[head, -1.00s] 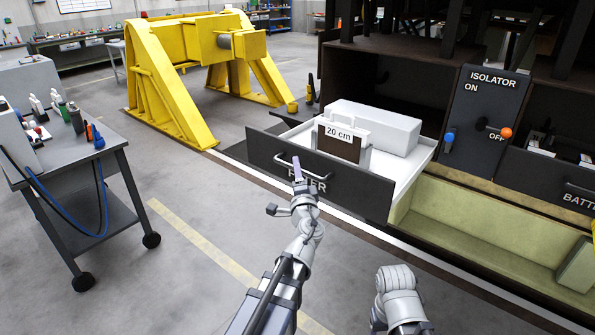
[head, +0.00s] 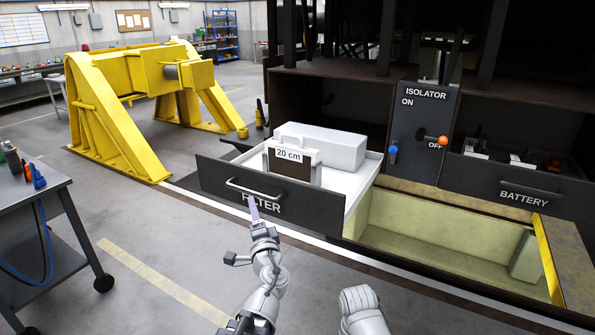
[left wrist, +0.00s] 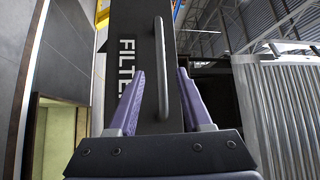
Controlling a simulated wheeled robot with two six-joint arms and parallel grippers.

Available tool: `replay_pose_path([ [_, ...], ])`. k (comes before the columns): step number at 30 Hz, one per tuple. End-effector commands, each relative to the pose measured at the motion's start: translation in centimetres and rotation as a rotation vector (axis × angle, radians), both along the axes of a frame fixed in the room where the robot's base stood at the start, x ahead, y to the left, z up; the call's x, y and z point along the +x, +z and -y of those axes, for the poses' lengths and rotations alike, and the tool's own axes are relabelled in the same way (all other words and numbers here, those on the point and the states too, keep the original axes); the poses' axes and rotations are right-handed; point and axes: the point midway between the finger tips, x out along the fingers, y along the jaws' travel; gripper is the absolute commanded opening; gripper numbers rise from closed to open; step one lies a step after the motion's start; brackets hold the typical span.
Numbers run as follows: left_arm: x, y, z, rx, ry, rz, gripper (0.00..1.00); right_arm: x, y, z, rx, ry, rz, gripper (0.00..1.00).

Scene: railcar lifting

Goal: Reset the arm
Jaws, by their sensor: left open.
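My left gripper (head: 253,212) is in front of the pulled-out FILTER drawer (head: 310,215). In the left wrist view its two purple fingers (left wrist: 160,95) are apart with nothing between them. The drawer's bar handle (left wrist: 160,75) is beyond the fingertips, and they look clear of it. The handle also shows in the head view (head: 254,190). Part of my right arm (head: 362,308) shows at the bottom of the head view, and its gripper fingers cannot be seen there.
The open drawer holds a white box (head: 320,147) and a plate marked 20 cm (head: 289,156). The isolator panel (head: 416,130) stands to the right, above an open pale green bay (head: 430,228). A yellow stand (head: 105,120) and grey cart (head: 45,235) are left. Floor between is clear.

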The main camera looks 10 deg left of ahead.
Motion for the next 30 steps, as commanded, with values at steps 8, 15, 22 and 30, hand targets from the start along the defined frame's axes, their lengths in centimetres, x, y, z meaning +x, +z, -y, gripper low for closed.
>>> replay_pose_path([
  [8, -2.7, -5.7, -1.0, -0.347, 0.202, -0.084, 0.5, 0.0, 0.0, 0.0, 0.0, 0.0, 0.0, 0.67],
  [15, -8.7, -16.5, 3.2, -0.754, 0.43, -0.426, 0.5, 0.0, 0.0, 0.0, 0.0, 0.0, 0.0, 0.67],
  [22, -16.5, -23.3, 11.8, -1.01, 0.534, -0.883, 0.5, 0.0, 0.0, 0.0, 0.0, 0.0, 0.0, 0.67],
  [30, -21.8, -24.8, 17.4, -1.109, 0.542, -1.188, 0.5, 0.0, 0.0, 0.0, 0.0, 0.0, 0.0, 0.67],
])
